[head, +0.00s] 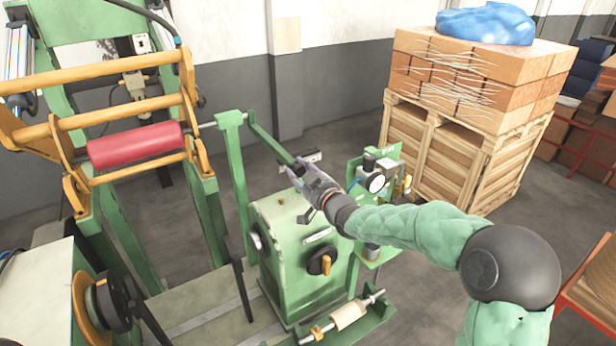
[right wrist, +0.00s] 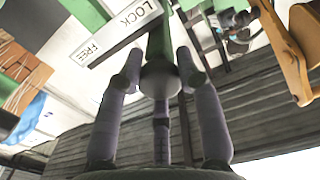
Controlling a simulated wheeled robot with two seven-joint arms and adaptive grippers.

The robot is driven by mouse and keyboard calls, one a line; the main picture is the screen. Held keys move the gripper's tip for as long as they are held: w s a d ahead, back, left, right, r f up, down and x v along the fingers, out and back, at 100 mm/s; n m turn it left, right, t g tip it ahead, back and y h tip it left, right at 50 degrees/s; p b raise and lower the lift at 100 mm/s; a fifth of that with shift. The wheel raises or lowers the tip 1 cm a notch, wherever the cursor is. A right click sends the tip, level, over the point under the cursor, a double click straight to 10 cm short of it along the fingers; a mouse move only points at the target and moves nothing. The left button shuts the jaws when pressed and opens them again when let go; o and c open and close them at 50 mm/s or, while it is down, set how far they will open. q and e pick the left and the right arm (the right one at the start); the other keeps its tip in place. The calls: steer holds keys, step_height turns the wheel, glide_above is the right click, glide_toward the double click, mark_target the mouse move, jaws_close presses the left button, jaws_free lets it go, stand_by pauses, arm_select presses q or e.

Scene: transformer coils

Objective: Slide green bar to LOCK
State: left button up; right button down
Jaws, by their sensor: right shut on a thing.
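The green bar (head: 272,140) slants down from the top of a green post to my right gripper (head: 297,174). In the right wrist view the bar (right wrist: 160,38) ends in a round grey-green knob (right wrist: 160,80). The fingers of my right gripper (right wrist: 160,82) are closed around this knob end. A white label plate (right wrist: 118,32) reads FREE and LOCK; the bar stands beside its LOCK end. In the head view the plate (head: 313,157) is small and its words cannot be read. My left gripper is not in view.
A gauge (head: 375,183) on a green panel is close to my right forearm.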

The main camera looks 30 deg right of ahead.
steer(key=shift+a+r, duration=0.15)
steer(key=shift+r, duration=0.3)
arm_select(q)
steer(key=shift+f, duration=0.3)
arm_select(e)
steer(key=shift+r, duration=0.1)
steer(key=c, duration=1)
jaws_free()
steer(key=shift+c, duration=0.2)
steer(key=shift+o, duration=1.1)
steer(key=shift+a, duration=0.25)
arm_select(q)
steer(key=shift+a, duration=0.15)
arm_select(e)
steer(key=shift+f, duration=0.2)
steer(key=shift+s+f, duration=0.1)
steer(key=s+d, duration=0.1)
steer(key=s, duration=1.1)
